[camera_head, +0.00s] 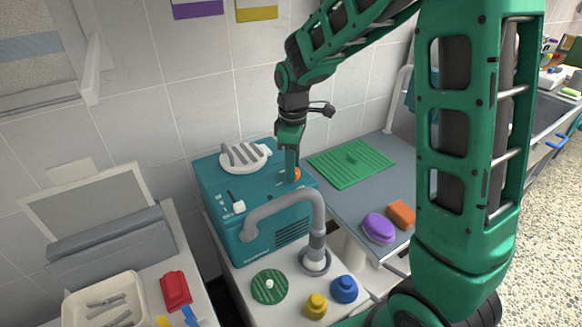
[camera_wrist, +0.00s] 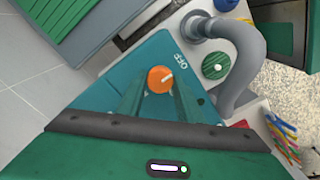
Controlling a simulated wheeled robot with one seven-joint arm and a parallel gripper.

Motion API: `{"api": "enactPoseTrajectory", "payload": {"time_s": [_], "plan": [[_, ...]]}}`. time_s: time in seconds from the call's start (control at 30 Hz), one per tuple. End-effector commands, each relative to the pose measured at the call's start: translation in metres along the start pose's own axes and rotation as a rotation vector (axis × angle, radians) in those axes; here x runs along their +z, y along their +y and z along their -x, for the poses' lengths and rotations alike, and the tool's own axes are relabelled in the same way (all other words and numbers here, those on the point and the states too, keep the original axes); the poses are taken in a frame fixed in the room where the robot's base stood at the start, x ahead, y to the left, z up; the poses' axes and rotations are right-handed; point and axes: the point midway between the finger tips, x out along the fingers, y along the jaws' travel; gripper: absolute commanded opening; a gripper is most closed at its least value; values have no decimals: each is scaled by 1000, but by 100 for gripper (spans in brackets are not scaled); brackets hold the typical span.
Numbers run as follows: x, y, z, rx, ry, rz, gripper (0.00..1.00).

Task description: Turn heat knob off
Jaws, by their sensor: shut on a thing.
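The orange heat knob (camera_wrist: 160,78) sits on the teal machine (camera_wrist: 110,88), with the word OFF printed at its upper right in the wrist view. A white mark on the knob slants to the right and slightly up in that view, roughly towards OFF. My gripper (camera_wrist: 160,92) is shut on the knob, one finger on each side of it. In the head view, my gripper (camera_head: 292,172) points down onto the top of the teal machine (camera_head: 250,205), and the orange knob (camera_head: 297,174) is partly hidden behind the fingers.
A grey curved pipe (camera_head: 318,215) stands close in front of the machine. A white slide knob (camera_head: 239,207) and a round ribbed white piece (camera_head: 244,155) are on its top. A green ribbed mat (camera_head: 350,163), purple brush (camera_head: 379,228) and orange block (camera_head: 401,214) lie to the right.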

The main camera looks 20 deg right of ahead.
Motion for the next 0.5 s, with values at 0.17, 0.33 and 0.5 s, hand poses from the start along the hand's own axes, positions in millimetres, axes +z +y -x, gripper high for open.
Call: {"api": "enactPoseTrajectory", "payload": {"time_s": [0.17, 0.33, 0.5], "plan": [[1, 4, 2, 7, 1, -7, 10], [1, 4, 1, 7, 1, -8, 49], [1, 2, 1, 4, 1, -5, 51]]}}
